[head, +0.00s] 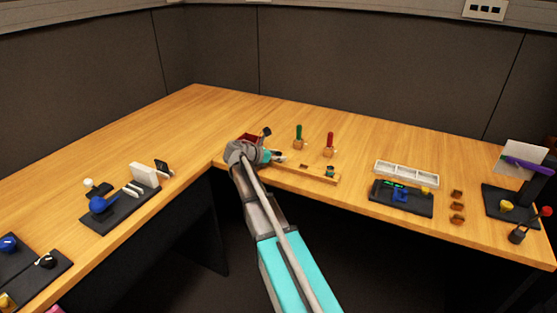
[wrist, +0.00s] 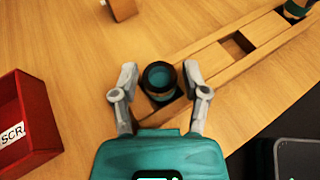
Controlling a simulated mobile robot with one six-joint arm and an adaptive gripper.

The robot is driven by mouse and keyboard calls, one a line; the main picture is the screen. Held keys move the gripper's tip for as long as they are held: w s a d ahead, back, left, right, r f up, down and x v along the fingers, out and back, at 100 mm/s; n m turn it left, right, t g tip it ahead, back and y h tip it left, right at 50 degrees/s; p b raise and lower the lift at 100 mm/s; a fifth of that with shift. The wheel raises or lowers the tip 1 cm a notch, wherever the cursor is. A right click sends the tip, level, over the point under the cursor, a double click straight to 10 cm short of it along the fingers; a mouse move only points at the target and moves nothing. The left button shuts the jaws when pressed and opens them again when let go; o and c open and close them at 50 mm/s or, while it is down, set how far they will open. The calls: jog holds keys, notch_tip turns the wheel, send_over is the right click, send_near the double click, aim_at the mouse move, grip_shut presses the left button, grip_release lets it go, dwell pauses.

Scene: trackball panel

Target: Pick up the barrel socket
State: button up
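A short dark cylinder with a teal hollow top (wrist: 160,77), which looks like a barrel socket, stands upright at the near end of a wooden slotted rack (wrist: 213,61). My gripper (wrist: 159,76) is open, with one finger on each side of this cylinder and gaps showing between. A similar teal and dark cylinder (wrist: 298,9) is at the rack's other end; it also shows in the head view (head: 330,171). In the head view my gripper (head: 279,158) is over the left end of the rack (head: 312,175) and hides the nearer cylinder.
A red box (wrist: 22,125) with a partly visible "SCR" label lies left of my gripper. Green-handled (head: 298,135) and red-handled (head: 330,143) tools stand in wooden holders behind the rack. A black panel (head: 402,204) and white tray (head: 407,172) are to the right. The desk's front edge is close.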

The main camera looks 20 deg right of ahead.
grip_shut()
jog(key=shift+r, duration=0.1)
notch_tip(320, 180, up, 3)
jog(key=p, duration=0.3)
jog(key=s+r+p, duration=0.9)
jog(key=s+p, duration=0.1)
jog(key=s, duration=0.4)
jog(key=shift+r, duration=0.4)
